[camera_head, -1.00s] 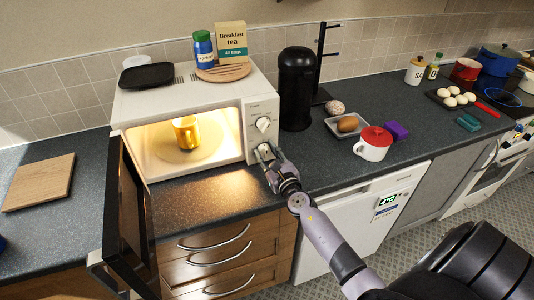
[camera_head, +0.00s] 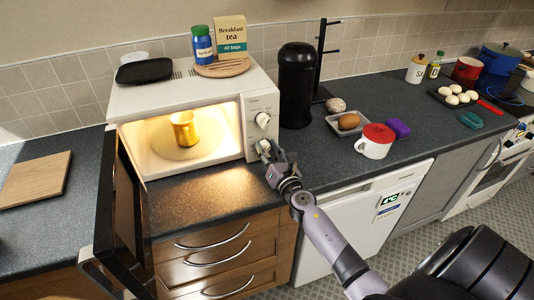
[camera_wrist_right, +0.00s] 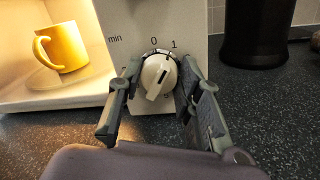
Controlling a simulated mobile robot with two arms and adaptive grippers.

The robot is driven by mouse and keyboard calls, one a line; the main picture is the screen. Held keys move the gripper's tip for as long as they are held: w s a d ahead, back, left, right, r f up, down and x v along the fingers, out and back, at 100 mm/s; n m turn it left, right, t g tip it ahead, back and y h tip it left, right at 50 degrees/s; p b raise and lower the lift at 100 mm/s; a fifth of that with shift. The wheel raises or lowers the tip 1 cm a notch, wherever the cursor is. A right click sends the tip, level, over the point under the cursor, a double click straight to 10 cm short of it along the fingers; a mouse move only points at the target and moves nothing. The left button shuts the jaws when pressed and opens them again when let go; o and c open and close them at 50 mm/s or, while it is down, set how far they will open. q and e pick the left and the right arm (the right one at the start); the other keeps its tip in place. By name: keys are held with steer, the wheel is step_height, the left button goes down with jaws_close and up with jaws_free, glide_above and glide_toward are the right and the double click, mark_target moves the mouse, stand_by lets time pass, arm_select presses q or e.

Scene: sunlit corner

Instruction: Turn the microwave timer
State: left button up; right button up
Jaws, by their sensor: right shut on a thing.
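The white microwave (camera_head: 255,105) stands on the counter with its door (camera_head: 122,210) wide open to the left and its inside lit. Its front panel has an upper knob (camera_head: 263,120) and the lower timer knob. In the right wrist view the cream timer knob (camera_wrist_right: 158,78) has the marks "min", "0" and "1" around it, and its ridge slants from upper right to lower left. My right gripper (camera_head: 267,156) is shut on this knob, with one finger on each side in the right wrist view (camera_wrist_right: 156,85). My left gripper is out of view.
A yellow mug (camera_head: 184,128) stands inside the microwave. A black canister (camera_head: 297,85) stands just right of it. Drawers (camera_head: 215,262) lie below the counter.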

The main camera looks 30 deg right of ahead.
steer(key=m+b, duration=0.1)
steer(key=m, duration=0.3)
steer(key=shift+f, duration=0.2)
steer(key=m+b, duration=0.1)
steer(key=m, duration=0.3)
steer(key=shift+h, duration=0.4)
steer(key=m+b, duration=0.1)
steer(key=m, duration=0.2)
steer(key=shift+m, duration=0.4)
steer(key=shift+m+h, duration=0.4)
steer(key=shift+m, duration=1.2)
steer(key=o, duration=1.2)
